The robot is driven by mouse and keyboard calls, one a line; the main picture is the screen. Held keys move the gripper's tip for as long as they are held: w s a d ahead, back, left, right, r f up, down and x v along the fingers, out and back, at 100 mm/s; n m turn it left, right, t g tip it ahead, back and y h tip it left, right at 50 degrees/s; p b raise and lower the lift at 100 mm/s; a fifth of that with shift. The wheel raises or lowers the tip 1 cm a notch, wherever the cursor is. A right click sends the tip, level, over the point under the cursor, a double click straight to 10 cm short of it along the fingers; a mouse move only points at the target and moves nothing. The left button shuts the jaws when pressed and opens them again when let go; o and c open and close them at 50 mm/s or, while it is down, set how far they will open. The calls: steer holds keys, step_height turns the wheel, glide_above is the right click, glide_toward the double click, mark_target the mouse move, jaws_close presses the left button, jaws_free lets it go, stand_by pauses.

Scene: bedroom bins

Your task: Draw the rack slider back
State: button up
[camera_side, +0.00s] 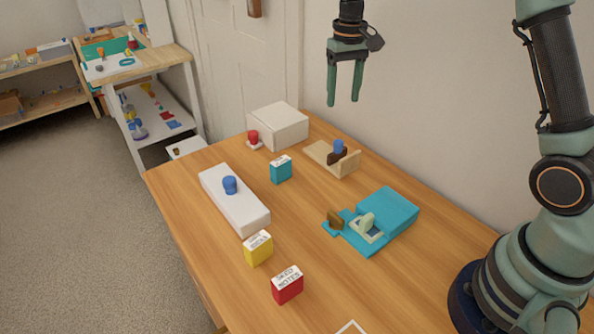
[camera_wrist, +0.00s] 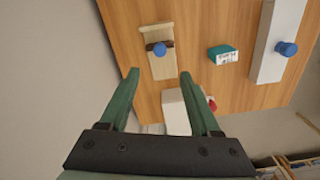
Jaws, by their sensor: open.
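A light wooden rack (camera_side: 347,167) stands on the table near the wall, with a dark brown slider (camera_side: 334,158) across it that carries a blue knob (camera_side: 338,146). In the wrist view the rack (camera_wrist: 160,67) lies ahead of my fingers, with the blue knob (camera_wrist: 159,49) roughly centred between their lines. My gripper (camera_side: 343,98) is open and empty, pointing down high above the table's back edge. It also shows in the wrist view (camera_wrist: 159,75), with nothing between the fingers.
A teal block (camera_side: 281,171), a long white block (camera_side: 236,204) with a blue knob, yellow (camera_side: 258,250) and red boxes (camera_side: 287,287), and a blue fixture (camera_side: 388,212) surround open table.

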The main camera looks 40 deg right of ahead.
mark_target(339, 141)
step_height(339, 141, down, 12)
steer(key=shift+f, duration=0.1)
stand_by(0.5)
